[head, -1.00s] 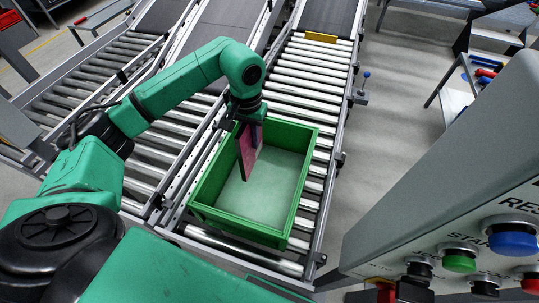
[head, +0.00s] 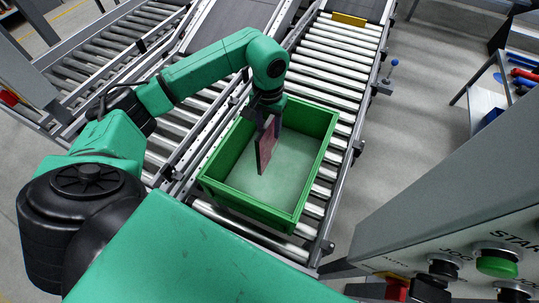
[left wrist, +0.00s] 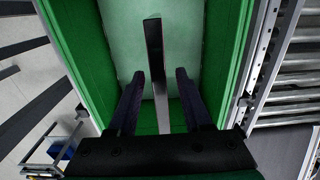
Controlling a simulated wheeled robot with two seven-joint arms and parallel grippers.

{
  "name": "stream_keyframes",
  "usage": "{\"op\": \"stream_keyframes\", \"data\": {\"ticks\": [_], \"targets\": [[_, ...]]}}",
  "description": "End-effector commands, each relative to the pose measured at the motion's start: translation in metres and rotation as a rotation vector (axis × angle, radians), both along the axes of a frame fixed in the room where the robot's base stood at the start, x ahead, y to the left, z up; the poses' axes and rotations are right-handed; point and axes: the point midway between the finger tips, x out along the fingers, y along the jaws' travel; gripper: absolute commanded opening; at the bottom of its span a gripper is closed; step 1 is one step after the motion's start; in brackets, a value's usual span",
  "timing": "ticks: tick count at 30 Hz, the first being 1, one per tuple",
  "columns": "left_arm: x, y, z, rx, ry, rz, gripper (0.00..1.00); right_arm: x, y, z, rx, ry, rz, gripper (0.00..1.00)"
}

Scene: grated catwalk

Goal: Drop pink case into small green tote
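The pink case (head: 266,147) is a thin slab, upright and slightly tilted, inside the small green tote (head: 247,208), near its far-left part. In the left wrist view the case (left wrist: 154,45) shows edge-on as a dark narrow strip. My left gripper (head: 269,124) points down into the tote from above. Its two fingers (left wrist: 160,74) stand apart on either side of the case, with a visible gap on each side. I cannot tell whether the case touches the tote's pale floor. My right gripper is not in view.
The tote stands on a roller conveyor (head: 334,57) with a yellow block (head: 348,19) at its far end. A grey control panel (head: 455,200) with buttons is at the right. A table with red and blue items (head: 524,75) stands at the far right.

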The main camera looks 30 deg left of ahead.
Motion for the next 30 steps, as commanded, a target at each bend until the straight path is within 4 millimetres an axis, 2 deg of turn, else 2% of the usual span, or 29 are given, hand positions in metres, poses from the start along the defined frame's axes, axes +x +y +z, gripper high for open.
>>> {"op": "stream_keyframes", "data": {"ticks": [6, 10, 13, 17, 21, 25, 30], "targets": [[0.000, 0.000, 0.000, 0.000, 0.000, 0.000, 0.52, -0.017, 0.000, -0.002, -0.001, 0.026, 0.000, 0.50], [0.000, 0.000, 0.002, 0.001, -0.001, 0.000, 0.52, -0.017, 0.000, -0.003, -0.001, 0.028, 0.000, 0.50], [0.001, 0.000, 0.012, 0.000, -0.004, 0.000, 0.52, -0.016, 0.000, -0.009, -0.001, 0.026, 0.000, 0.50], [0.002, 0.000, 0.042, 0.000, -0.009, -0.001, 0.52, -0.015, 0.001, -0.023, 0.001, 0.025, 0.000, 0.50], [0.001, -0.001, 0.086, 0.000, -0.010, -0.001, 0.52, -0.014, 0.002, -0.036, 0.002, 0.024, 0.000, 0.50], [0.000, 0.000, 0.126, 0.002, -0.007, 0.002, 0.52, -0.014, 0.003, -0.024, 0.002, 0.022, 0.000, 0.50], [-0.001, 0.000, 0.146, 0.001, -0.002, 0.000, 0.52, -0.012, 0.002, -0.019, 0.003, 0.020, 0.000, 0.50]]}}
